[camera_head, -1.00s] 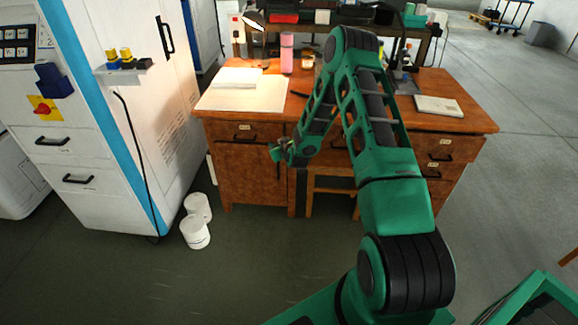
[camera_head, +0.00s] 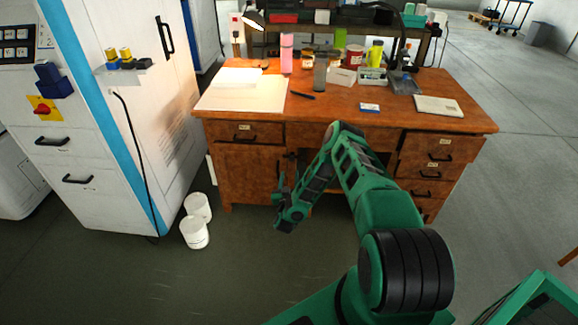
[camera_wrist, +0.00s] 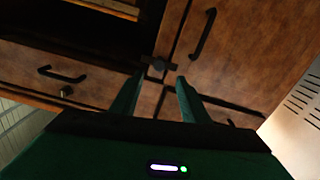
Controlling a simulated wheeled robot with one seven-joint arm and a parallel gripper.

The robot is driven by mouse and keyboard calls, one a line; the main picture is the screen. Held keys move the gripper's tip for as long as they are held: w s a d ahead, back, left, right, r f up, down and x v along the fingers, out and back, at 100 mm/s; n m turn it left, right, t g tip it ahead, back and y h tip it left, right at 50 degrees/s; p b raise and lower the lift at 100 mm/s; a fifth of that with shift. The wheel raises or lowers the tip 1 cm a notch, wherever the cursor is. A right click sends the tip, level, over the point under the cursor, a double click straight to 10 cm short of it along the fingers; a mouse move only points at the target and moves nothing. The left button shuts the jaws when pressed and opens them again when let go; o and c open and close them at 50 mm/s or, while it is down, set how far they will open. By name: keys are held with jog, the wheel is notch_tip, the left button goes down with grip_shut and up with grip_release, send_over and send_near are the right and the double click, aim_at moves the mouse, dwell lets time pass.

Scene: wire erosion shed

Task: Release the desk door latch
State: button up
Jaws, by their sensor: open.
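The desk (camera_head: 460,118) is brown wood with a closed door (camera_head: 245,178) under its left drawer. In the wrist view the door (camera_wrist: 245,50) carries a black bar handle (camera_wrist: 203,33). The small dark latch (camera_wrist: 158,63) sits at the door's edge, against the neighbouring frame. In the head view a dark fitting that looks like the latch (camera_head: 290,157) shows just above my gripper (camera_head: 277,184). In the wrist view my gripper (camera_wrist: 156,82) is open, its fingers pointing at the latch from either side, with nothing held. Whether they touch it I cannot tell.
A tall white machine (camera_head: 120,140) stands left of the desk, with two white tubs (camera_head: 196,220) on the floor beside it. The floor in front of the left pedestal is clear.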

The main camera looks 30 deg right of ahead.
aim_at(291, 160)
jog(key=x, duration=0.9)
jog(key=shift+w+d, duration=0.2)
jog(key=shift+w, duration=0.05)
jog(key=shift+c, duration=0.4)
